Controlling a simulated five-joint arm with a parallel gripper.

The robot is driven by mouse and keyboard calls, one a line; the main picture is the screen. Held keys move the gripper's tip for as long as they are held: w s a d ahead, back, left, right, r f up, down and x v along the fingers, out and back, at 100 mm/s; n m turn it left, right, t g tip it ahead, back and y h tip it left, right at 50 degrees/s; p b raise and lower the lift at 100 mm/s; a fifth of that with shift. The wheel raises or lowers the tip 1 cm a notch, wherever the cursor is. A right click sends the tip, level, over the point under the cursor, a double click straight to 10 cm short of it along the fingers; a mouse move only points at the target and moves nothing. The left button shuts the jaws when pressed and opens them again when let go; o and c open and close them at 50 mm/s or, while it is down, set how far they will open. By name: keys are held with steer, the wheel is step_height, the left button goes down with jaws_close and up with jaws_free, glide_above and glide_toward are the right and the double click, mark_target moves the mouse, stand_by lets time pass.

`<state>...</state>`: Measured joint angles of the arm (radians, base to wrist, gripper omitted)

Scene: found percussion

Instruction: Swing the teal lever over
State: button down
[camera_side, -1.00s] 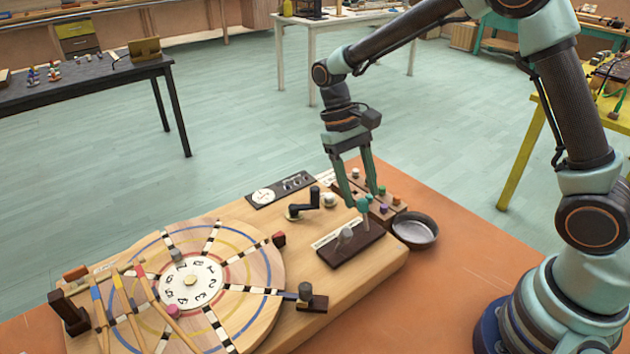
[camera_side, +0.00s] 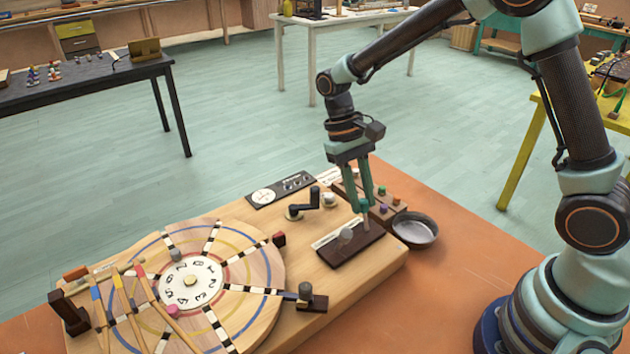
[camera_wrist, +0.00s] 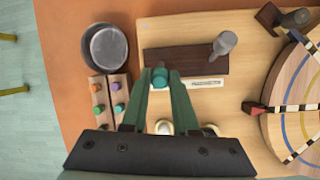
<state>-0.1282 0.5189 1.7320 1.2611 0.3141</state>
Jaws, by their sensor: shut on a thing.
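The teal lever (camera_wrist: 159,76) stands on a dark brown block (camera_side: 352,246) set on the wooden board, at the end nearer the round metal dish. My gripper (camera_side: 362,208) is shut on the lever's teal knob, one finger on each side; the fingers hide most of the knob in the side view. A second lever with a grey knob (camera_side: 346,235) stands on the same block, apart from my gripper; it also shows in the wrist view (camera_wrist: 224,42).
A metal dish (camera_side: 415,229) sits close to the block, and small wooden rails with coloured knobs (camera_side: 382,208) lie beside it. A black crank (camera_side: 305,207) stands behind the block. A large numbered wooden wheel (camera_side: 250,262) fills the board's left part.

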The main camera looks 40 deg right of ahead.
steer(key=s+t, duration=0.2)
steer(key=shift+d+r+t, duration=0.1)
steer(key=shift+r+t, duration=0.2)
steer(key=shift+t, duration=0.1)
steer(key=shift+s+f+t+y, duration=0.1)
steer(key=shift+s+t+y, duration=0.15)
steer(key=shift+s+t, duration=0.5)
steer(key=shift+s+f+t+y, duration=0.1)
steer(key=shift+s+t+y, duration=0.25)
steer(key=shift+t, duration=0.7)
steer(key=shift+s, duration=0.2)
steer(key=c, duration=0.7)
jaws_free()
steer(key=shift+w, duration=0.1)
steer(key=shift+r, duration=0.55)
steer(key=r, duration=0.3)
steer(key=s+r, duration=0.1)
steer(key=r, duration=0.3)
steer(key=s+r, duration=0.1)
steer(key=r, duration=0.2)
steer(key=shift+s+d+r, duration=0.1)
steer(key=shift+s+r, duration=0.1)
steer(key=shift+r, duration=0.15)
